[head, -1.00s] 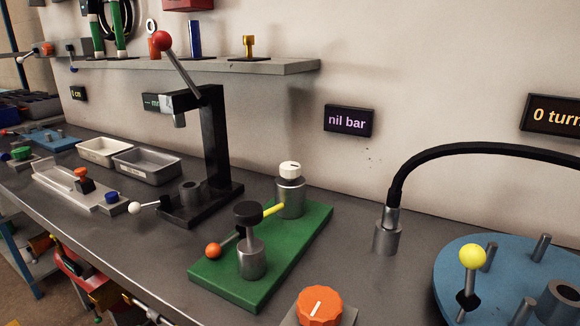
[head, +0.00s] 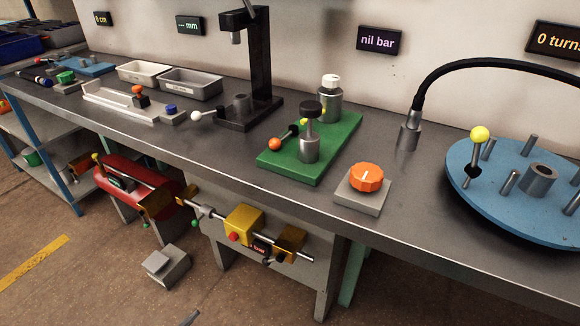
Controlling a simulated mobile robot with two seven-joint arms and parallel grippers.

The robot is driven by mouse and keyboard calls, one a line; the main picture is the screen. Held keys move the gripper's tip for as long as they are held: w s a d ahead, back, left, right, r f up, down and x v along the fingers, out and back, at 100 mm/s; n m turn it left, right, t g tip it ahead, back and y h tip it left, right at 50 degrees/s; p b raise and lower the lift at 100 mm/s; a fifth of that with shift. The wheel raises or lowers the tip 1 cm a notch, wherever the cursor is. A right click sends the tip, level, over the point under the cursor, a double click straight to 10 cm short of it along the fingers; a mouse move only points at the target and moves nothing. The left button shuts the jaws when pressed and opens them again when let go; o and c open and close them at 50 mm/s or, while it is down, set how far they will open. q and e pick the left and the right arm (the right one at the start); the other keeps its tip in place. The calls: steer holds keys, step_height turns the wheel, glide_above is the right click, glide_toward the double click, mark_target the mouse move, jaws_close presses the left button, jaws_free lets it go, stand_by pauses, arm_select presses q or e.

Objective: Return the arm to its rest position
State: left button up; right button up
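Neither of my grippers shows in the head view, and I see no clear part of either arm. A small dark sliver at the bottom edge is too little to identify. The workbench (head: 240,163) runs across the view. On it stand a green plate (head: 335,150) with metal cylinders and an orange-tipped lever, and an orange knob (head: 367,177) on a grey block. A black press stand (head: 262,60) is behind, to the left. I cannot tell how my arms are posed.
A blue round plate (head: 480,200) with posts and a yellow-knobbed lever sits at right, near a black hose (head: 480,65). Two trays (head: 190,83) lie at left. Below the bench are a red cylinder (head: 125,180), a yellow block (head: 243,221) on a rod, and open floor.

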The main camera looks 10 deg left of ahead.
arm_select(q)
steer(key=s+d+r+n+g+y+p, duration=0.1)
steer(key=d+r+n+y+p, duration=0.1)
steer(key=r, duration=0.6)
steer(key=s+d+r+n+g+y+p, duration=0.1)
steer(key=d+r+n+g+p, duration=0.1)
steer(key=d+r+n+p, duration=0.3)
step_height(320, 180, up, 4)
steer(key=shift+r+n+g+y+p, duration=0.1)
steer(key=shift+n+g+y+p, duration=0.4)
steer(key=shift+p, duration=0.55)
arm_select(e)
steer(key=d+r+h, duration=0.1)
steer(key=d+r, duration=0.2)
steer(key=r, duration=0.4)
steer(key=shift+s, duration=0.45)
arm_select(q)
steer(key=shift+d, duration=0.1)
